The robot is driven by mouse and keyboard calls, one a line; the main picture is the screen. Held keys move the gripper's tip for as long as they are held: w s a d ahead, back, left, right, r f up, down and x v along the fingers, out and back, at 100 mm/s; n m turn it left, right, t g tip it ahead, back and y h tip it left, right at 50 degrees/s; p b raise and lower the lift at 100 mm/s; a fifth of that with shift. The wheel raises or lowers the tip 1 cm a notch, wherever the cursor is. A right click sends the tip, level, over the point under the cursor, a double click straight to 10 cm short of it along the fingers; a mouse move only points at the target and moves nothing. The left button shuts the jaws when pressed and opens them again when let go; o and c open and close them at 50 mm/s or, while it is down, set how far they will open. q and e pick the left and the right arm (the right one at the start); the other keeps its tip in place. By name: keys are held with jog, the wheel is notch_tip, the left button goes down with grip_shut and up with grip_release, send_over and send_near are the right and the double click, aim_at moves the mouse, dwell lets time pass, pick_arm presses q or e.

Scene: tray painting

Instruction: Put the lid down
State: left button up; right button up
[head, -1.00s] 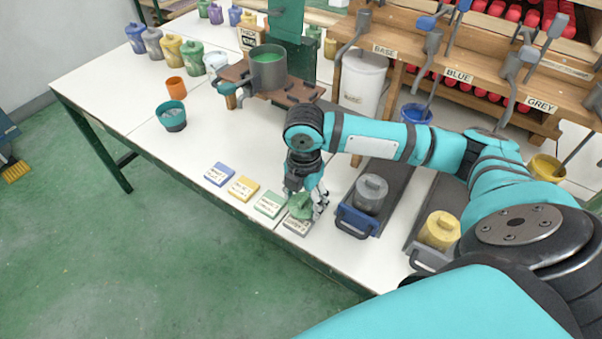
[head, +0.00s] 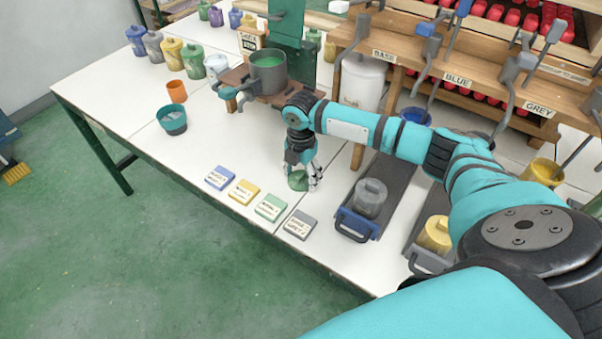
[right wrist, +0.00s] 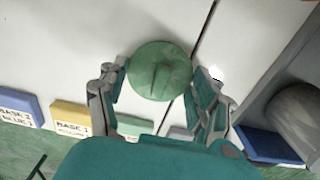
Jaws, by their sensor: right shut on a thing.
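A round green lid (head: 298,181) is between the fingers of my right gripper (head: 303,178), over the white table behind the row of label blocks. In the right wrist view the lid (right wrist: 160,70) shows from above with a thin ridge across it, and the gripper's fingers (right wrist: 158,95) flank it on both sides. The right gripper is shut on the lid. I cannot tell whether the lid touches the table. My left gripper is not in view.
Blue, yellow, green and grey label blocks (head: 270,208) line the front table edge. A grey canister (head: 370,198) stands on a dark tray to the right. A green-filled pot (head: 268,72) stands behind. The white tabletop (head: 230,140) left of the gripper is clear.

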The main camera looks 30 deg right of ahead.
aim_at(301, 174)
jog(key=o, duration=0.9)
jog(key=shift+f, duration=0.1)
jog(key=shift+o, duration=0.2)
notch_tip(301, 174, up, 12)
jog(key=shift+r, duration=0.2)
